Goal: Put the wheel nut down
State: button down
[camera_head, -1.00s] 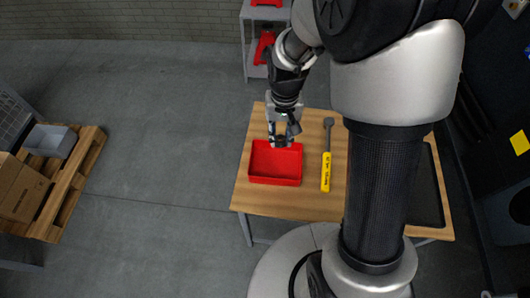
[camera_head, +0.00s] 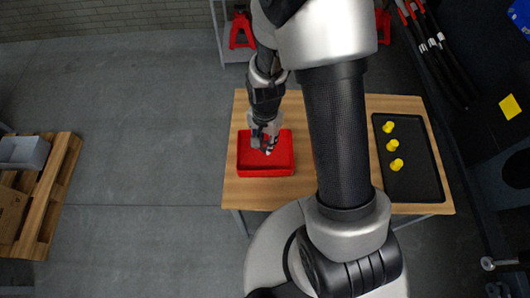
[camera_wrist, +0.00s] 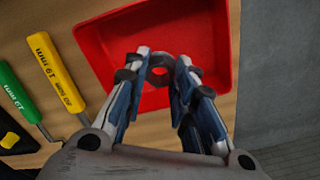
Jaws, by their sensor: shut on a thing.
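My gripper (camera_head: 266,147) points down over the red bin (camera_head: 281,163) on the wooden table. In the wrist view my gripper (camera_wrist: 158,68) is shut on the wheel nut (camera_wrist: 158,76), a small dark grey ring with a hole, held between the fingertips. The red bin (camera_wrist: 210,38) fills the space behind and around the fingertips, and its visible floor is empty. The height of the nut above the bin floor is hard to tell. In the head view the nut cannot be made out.
A black tray (camera_head: 425,180) with yellow pieces (camera_head: 392,146) lies on the table's right side. A yellow-handled tool (camera_wrist: 54,70) and a green-handled tool (camera_wrist: 18,90) lie beside the bin. My arm hides the table's middle. A pallet (camera_head: 48,200) stands on the floor at left.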

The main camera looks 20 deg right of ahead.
jog(key=shift+f+b, duration=0.85)
jog(key=shift+f, duration=2.25)
jog(key=shift+f, duration=0.2)
jog(key=c, duration=1.3)
grip_release()
jog(key=shift+c, duration=0.2)
jog(key=s+r+n+t+p, duration=0.1)
jog(key=s+r+n+p, duration=0.1)
jog(key=r, duration=1.2)
jog(key=s+r+n+t+p, duration=0.1)
jog(key=s+r+n+p, duration=0.1)
jog(key=r, duration=1.3)
jog(key=s+r+n+t, duration=0.2)
jog(key=s+r+n, duration=0.3)
jog(key=s+r, duration=0.4)
jog(key=shift+s+r+n+t, duration=0.15)
jog(key=shift+s+n+t, duration=0.15)
jog(key=shift+s, duration=0.7)
